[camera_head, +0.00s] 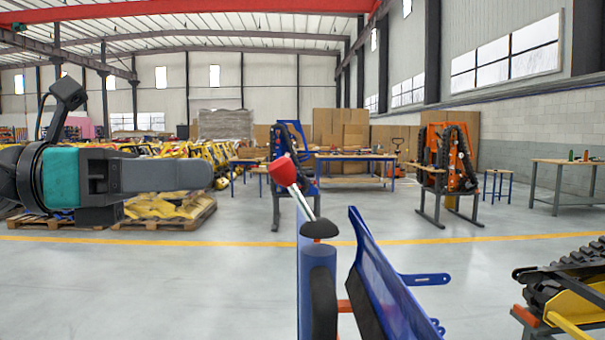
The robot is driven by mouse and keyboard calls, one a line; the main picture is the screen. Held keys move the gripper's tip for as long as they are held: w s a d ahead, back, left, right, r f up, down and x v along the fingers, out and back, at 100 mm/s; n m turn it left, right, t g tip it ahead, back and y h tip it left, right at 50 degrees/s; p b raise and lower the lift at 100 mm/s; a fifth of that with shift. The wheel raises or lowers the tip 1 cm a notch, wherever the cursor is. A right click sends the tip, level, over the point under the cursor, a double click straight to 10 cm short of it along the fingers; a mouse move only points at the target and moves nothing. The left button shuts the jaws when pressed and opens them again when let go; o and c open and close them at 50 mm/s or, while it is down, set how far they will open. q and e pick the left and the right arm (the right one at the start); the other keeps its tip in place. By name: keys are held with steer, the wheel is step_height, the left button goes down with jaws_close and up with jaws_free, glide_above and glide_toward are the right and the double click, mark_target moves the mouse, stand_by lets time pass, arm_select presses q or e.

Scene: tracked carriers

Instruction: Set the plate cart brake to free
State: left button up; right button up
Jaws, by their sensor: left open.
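The plate cart (385,285) is blue and stands upright in the lower middle, cut off by the bottom edge. A brake lever (301,203) with a red knob (283,170) and a black boot at its base rises from the cart's left part. The lever tilts up to the left. My left gripper (203,177) comes in from the left at about the knob's height. It is open and empty, seen from the side, with a clear gap between it and the knob. My right gripper is not in view.
A tracked carrier part with a black track and yellow frame (575,312) stands at the lower right. Orange (447,160) and blue upright units stand farther back. Pallets with yellow parts (165,207) lie behind my left arm. The grey floor between is clear.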

mark_target(296, 170)
arm_select(q)
steer(key=p+x, duration=0.1)
steer(key=x, duration=1.1)
steer(key=shift+s+d, duration=0.1)
steer(key=shift+d, duration=0.05)
steer(key=shift+c, duration=0.2)
jaws_close()
